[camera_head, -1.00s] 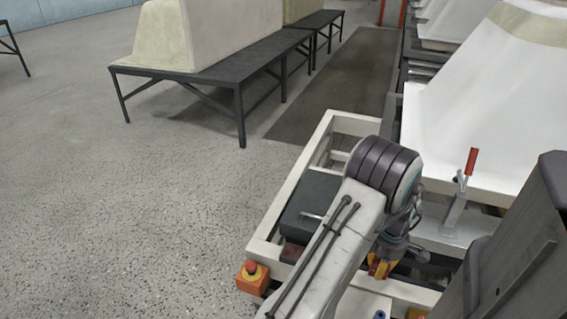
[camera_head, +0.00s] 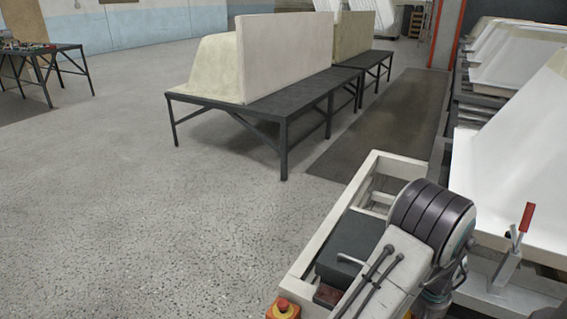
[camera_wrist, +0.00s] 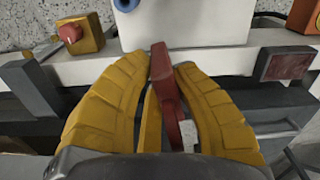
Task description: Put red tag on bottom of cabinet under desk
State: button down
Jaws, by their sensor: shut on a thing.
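My gripper (camera_wrist: 162,80) shows in the wrist view with yellow padded fingers, shut on a red tag (camera_wrist: 165,75). The tag is a narrow, flat red piece standing between the fingertips, with its lower part running back between them. In the head view my arm shows at the bottom right, but my gripper and the tag are out of sight there. A dark table (camera_head: 40,50) with small things on it, perhaps the desk, is cut off at the far left. I cannot make out a cabinet under it.
Black low tables (camera_head: 285,115) carry cream bathtub shells (camera_head: 285,55) in the middle. White shells (camera_head: 515,150) stand along the right. A light frame (camera_head: 335,205) with a red-button orange box (camera_head: 283,311) is close by. Open grey floor (camera_head: 130,200) lies left and front.

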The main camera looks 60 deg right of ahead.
jog(key=m, duration=0.2)
jog(key=shift+w+r+m, duration=0.15)
jog(key=shift+r+m, duration=0.15)
jog(key=shift+r, duration=0.1)
jog(key=w+a+r+n, duration=0.1)
jog(key=w+r+n, duration=0.1)
jog(key=w, duration=1.1)
jog(key=w+a+r+n, duration=0.2)
jog(key=w+n, duration=0.1)
jog(key=w, duration=0.9)
jog(key=w+a+r+n, duration=0.1)
jog(key=w+r+n, duration=0.1)
jog(key=w, duration=1.1)
jog(key=w+a+r+n, duration=0.2)
jog(key=w+a+n, duration=0.3)
jog(key=w+a, duration=0.9)
jog(key=w+a+n, duration=0.3)
jog(key=a, duration=0.8)
jog(key=w+a+n, duration=0.2)
jog(key=a+n, duration=0.1)
jog(key=a, duration=0.8)
notch_tip(320, 180, up, 20)
jog(key=s+p, duration=0.2)
jog(key=p, duration=2.5)
jog(key=shift+d+f+p, duration=0.25)
jog(key=shift+d+p, duration=0.05)
jog(key=shift+p, duration=0.05)
